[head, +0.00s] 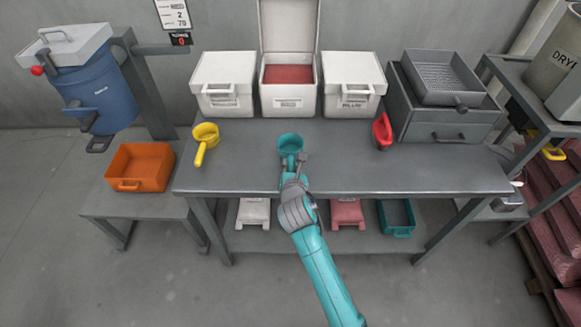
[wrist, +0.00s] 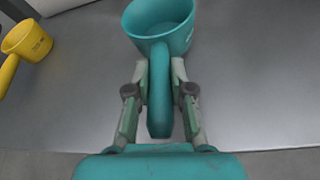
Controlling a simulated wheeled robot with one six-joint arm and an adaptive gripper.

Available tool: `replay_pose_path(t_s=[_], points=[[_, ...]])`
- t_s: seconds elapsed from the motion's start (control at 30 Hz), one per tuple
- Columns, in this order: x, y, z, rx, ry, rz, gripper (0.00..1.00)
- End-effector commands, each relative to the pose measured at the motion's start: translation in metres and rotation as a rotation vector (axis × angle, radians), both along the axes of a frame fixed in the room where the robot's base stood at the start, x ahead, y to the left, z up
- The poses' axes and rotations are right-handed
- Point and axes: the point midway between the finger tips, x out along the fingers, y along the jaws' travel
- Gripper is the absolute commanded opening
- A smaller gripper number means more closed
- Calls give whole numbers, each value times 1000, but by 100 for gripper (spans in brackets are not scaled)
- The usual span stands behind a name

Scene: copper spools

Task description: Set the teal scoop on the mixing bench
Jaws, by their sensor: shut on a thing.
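The teal scoop (head: 290,142) is over the front middle part of the grey mixing bench (head: 400,178) in the head view. In the wrist view the scoop (wrist: 158,30) has its cup upright, with its opening up and its handle towards me. My gripper (wrist: 159,90) is shut on the scoop's handle, one finger on each side. In the head view my gripper (head: 293,170) is partly hidden by the arm. I cannot tell whether the scoop's base touches the bench top.
A yellow scoop (head: 205,137) lies to the left and a red scoop (head: 382,132) to the right on the bench. White bins (head: 223,82) stand behind, the middle one open with red contents. A grey drawer box with a sieve tray (head: 440,78) is at right. Bench top between is clear.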

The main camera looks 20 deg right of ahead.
Motion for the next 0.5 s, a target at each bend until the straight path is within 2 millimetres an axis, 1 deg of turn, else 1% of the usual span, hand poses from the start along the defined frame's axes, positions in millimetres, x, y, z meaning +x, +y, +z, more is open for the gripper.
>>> replay_pose_path(t_s=[0.07, 0.4, 0.43, 0.47, 0.5], points=[[0, 0, -4, 0, 0, 0, 0], [0, 0, -7, 0, 0, 0, 0], [0, 0, -7, 0, 0, 0, 29], [0, 0, -7, 0, 0, 0, 36], [0, 0, -7, 0, 0, 0, 46]])
